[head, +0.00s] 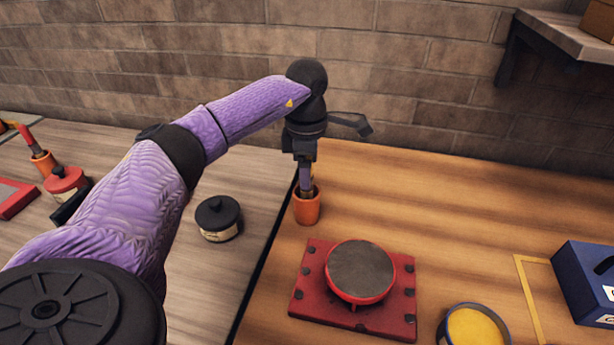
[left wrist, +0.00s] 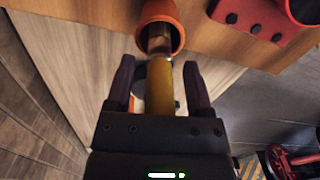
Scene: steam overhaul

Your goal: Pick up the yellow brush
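The yellow brush (left wrist: 159,92) stands in an orange pot (head: 306,211), which also shows at the top of the left wrist view (left wrist: 172,14). My left gripper (head: 306,178) points down just over the pot. In the left wrist view my left gripper (left wrist: 158,64) is open, with one finger on each side of the brush handle. A gap shows between the handle and each finger. In the head view the gripper hides most of the brush. My right gripper is not in view.
A red plate with a round turntable (head: 360,272) stands in front of the pot. A yellow-filled bowl (head: 474,328) and a blue box (head: 588,285) are at the right. A black-lidded jar (head: 217,218) stands left. A brick wall (head: 420,80) and shelf (head: 570,35) are behind.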

